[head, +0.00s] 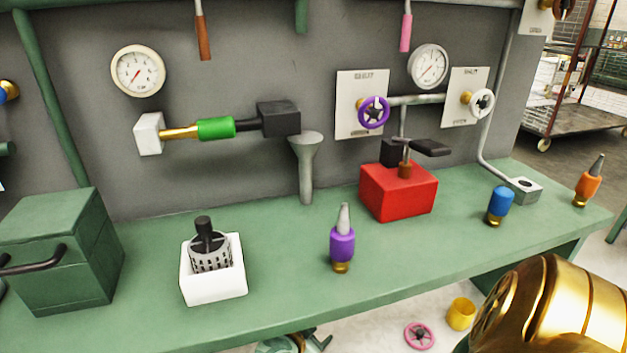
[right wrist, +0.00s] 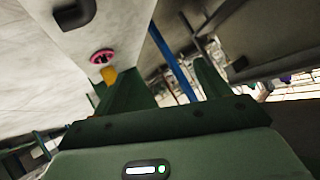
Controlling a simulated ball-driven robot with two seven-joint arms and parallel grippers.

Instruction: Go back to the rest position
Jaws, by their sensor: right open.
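My right gripper (right wrist: 167,68) shows in the right wrist view. Its green fingers stand apart, with nothing seen between them. The floor lies beyond, with a pink handwheel (right wrist: 102,56) and a yellow cup (right wrist: 109,75). Neither gripper can be made out in the head view. The green workbench (head: 290,265) fills the middle there, and nothing on it is being held.
On the bench stand a green box (head: 58,255), a white holder (head: 213,288), a purple bottle (head: 342,245), a red block (head: 398,192), a blue bottle (head: 499,204) and an orange bottle (head: 588,187). A grey funnel (head: 306,165) stands by the back panel. Bare bench separates them.

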